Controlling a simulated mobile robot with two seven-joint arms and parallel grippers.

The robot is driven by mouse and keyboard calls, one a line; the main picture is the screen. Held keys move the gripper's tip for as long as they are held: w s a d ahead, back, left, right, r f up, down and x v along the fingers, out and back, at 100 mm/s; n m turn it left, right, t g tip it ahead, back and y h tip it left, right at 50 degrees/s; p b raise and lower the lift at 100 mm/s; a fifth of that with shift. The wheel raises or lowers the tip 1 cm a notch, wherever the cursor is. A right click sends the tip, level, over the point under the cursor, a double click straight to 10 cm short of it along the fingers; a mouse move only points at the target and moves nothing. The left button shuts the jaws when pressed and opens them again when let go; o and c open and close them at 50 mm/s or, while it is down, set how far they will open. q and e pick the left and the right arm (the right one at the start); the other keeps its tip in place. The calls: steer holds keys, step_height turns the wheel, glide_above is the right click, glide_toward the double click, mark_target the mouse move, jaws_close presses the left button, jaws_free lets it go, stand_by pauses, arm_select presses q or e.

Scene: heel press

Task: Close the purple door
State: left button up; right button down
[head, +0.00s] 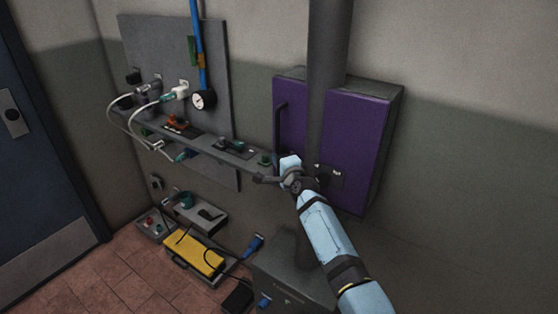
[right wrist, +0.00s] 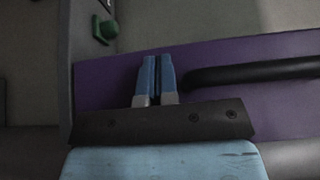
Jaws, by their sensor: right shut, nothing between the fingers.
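The purple door (head: 367,140) is on the front of a dark grey wall cabinet (head: 391,150). In the head view it looks flush with the cabinet or nearly so; I cannot tell if a small gap is left. Its middle is partly hidden. A black bar handle (head: 279,125) stands at the door's left side. In the right wrist view the purple door (right wrist: 215,60) and its handle (right wrist: 250,72) fill the background. My right gripper (right wrist: 155,60) is shut and empty in front of the purple surface, left of the handle's end; contact is unclear. My left gripper is not in view.
A grey wall panel with a shelf (head: 222,150) holds plugs, cables and a gauge (head: 203,99) left of the cabinet. A yellow item (head: 196,254) and trays lie below on the tiled floor. A blue door (head: 35,150) stands far left. The wall right of the cabinet is clear.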

steer(key=p+v, duration=0.8)
steer(key=v, duration=0.6)
steer(key=s+d+f+n+g+h, duration=0.1)
steer(key=s+d+f+n, duration=0.3)
steer(key=s, duration=0.8)
steer(key=s+d+f+n+g+h, duration=0.1)
steer(key=s+d+f+n, duration=0.3)
steer(key=s, duration=0.9)
steer(key=s+d+f+n+g+h, duration=0.2)
steer(key=s+d+f+n, duration=0.3)
steer(key=s+f+n, duration=0.3)
steer(key=s+f+g, duration=0.1)
steer(key=s, duration=0.3)
steer(key=shift+s+g, duration=0.15)
steer(key=shift+g, duration=0.15)
